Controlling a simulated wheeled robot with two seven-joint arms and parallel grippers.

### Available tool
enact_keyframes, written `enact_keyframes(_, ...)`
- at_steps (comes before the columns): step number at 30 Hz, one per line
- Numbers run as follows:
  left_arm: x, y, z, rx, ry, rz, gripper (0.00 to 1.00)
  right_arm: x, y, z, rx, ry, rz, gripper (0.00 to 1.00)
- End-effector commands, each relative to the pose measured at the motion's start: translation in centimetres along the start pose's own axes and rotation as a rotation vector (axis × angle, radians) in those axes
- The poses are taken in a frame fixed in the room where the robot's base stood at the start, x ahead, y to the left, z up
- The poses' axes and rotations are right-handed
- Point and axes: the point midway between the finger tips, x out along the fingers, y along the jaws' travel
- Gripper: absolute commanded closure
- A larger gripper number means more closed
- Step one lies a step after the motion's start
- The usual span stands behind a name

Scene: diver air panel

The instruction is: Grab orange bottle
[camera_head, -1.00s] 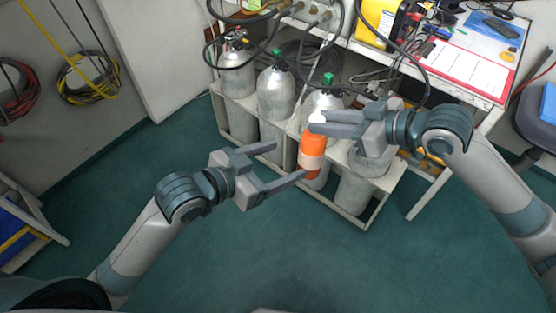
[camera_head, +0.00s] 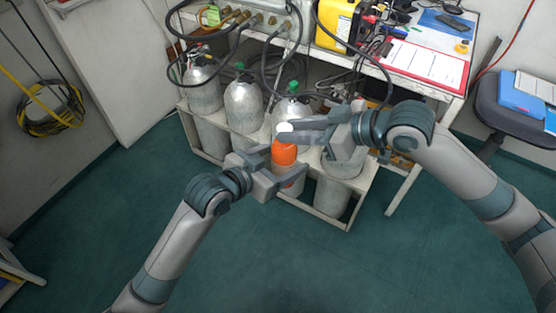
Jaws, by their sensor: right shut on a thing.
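The orange bottle (camera_head: 284,153) is upright, with a white cap (camera_head: 285,127), in front of the grey cylinders. My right gripper (camera_head: 287,133) reaches in from the right and is shut on the bottle near its top, just below the cap. My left gripper (camera_head: 284,167) comes in from the lower left. Its fingers are spread apart at the bottle's lower part, one towards its left side and one across its front. The lower part of the bottle is largely hidden by the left gripper, and contact there cannot be told.
Several grey gas cylinders (camera_head: 244,105) stand in a low rack (camera_head: 318,213) behind the bottle. Above them is a bench with hoses, a yellow case (camera_head: 337,24) and a red-edged sheet (camera_head: 425,65). A chair (camera_head: 515,115) stands at right. The green floor in front is clear.

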Motion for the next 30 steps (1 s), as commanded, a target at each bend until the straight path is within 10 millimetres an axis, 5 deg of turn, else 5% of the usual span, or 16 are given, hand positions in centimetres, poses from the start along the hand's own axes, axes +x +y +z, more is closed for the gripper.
enact_keyframes(8, 0.10, 0.01, -0.04, 0.001, 0.001, 0.000, 0.29, -0.05, 0.01, -0.17, -0.001, 0.004, 0.000, 1.00)
enact_keyframes(16, 0.08, 0.00, -0.03, 0.001, 0.001, 0.000, 0.88, -0.05, 0.01, -0.16, -0.001, 0.003, 0.000, 1.00)
enact_keyframes(17, 0.05, -0.01, -0.21, 0.001, 0.004, 0.000, 0.90, -0.06, 0.01, -0.18, -0.001, 0.003, 0.000, 0.69)
enact_keyframes(19, 0.04, -0.01, -0.20, 0.001, 0.004, 0.000, 0.90, -0.05, 0.01, -0.16, -0.001, 0.003, 0.000, 0.52)
enact_keyframes(30, 0.05, -0.01, -0.19, 0.001, 0.004, 0.000, 0.90, -0.14, 0.01, -0.05, 0.000, 0.001, 0.000, 0.52)
